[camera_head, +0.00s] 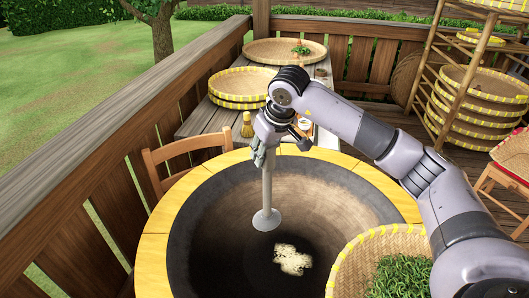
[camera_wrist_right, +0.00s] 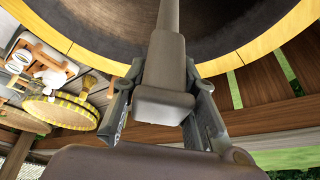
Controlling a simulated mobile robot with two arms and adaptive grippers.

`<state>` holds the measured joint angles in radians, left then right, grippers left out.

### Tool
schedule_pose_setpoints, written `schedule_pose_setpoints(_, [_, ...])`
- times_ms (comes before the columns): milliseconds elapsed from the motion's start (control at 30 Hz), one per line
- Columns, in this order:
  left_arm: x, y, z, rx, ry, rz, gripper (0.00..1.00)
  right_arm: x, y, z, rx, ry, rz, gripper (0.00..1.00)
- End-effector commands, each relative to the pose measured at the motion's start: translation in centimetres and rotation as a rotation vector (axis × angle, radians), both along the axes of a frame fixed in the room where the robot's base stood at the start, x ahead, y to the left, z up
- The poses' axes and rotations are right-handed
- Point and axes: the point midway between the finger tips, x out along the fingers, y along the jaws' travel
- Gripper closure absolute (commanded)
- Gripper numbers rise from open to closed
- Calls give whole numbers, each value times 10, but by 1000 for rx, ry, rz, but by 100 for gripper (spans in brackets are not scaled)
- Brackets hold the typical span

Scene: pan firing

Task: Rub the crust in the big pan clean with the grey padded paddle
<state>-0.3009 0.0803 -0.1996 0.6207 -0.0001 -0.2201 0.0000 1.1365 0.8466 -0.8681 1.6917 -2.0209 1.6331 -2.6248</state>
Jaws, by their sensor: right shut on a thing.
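The big pan (camera_head: 340,200) is a wide dark bowl with a yellow wooden rim, and it also shows in the wrist view (camera_wrist_right: 215,25). A pale, ragged patch of crust (camera_head: 292,259) lies near the pan's bottom. My right gripper (camera_head: 263,150) is shut on the handle of the grey padded paddle (camera_head: 267,195), which hangs upright over the pan. The round grey pad is left of and above the crust in the picture, apart from it; I cannot tell whether it touches the pan. In the wrist view the handle (camera_wrist_right: 163,75) sits between both fingers. My left gripper is not in view.
A woven basket of green leaves (camera_head: 400,275) overlaps the pan's front right. A wooden chair (camera_head: 185,155) stands at the back left, before a table with woven trays (camera_head: 243,83). A rack of trays (camera_head: 480,95) stands at the right. The pan's left side is clear.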

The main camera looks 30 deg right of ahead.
Motion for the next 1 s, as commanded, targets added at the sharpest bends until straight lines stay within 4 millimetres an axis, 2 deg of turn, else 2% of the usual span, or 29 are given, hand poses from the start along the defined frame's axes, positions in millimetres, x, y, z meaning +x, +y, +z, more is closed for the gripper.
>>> schedule_pose_setpoints(700, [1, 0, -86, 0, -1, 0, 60, 0, 0, -107, -1, -2, 0, 100])
schedule_pose_setpoints(1000, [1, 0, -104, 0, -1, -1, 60, 0, 0, -131, 0, -3, -1, 100])
